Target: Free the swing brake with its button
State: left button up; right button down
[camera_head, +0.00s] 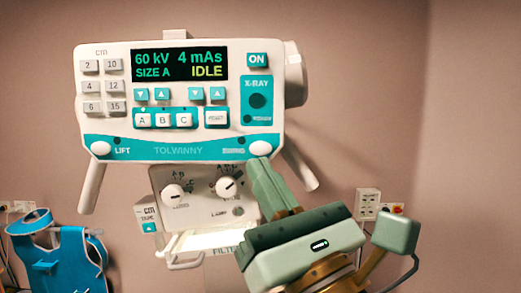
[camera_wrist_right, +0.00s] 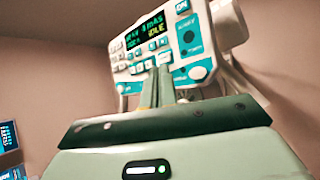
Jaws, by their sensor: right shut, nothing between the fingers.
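The control panel (camera_head: 180,100) of the X-ray unit faces me; it also fills the top of the right wrist view (camera_wrist_right: 165,50). In the wrist view this button (camera_wrist_right: 198,72) is right of the fingertips. A matching white button (camera_head: 100,148) marked LIFT is at the lower left corner. My right gripper (camera_head: 262,167) is shut and empty, its tips just below the right white button; contact cannot be told. My left gripper is not in view.
The display (camera_head: 180,64) reads 60 kV, 4 mAs, SIZE A, IDLE. Below the panel is a knob box (camera_head: 205,195) with a lit opening and a handle. Angled bars (camera_head: 300,170) flank the panel. A blue apron (camera_head: 70,255) hangs at left; wall sockets (camera_head: 368,203) are at right.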

aim_at(261, 149)
jog(key=w+b, duration=0.1)
jog(key=w, duration=0.7)
jog(key=shift+w+b, duration=0.25)
jog(key=shift+b, duration=0.15)
jog(key=shift+w, duration=0.15)
dwell(1.6)
jog(key=shift+w, duration=0.25)
jog(key=shift+w, duration=0.35)
dwell(0.6)
jog(key=shift+s, duration=0.1)
jog(key=shift+s+p, duration=0.6)
jog(key=shift+s, duration=0.1)
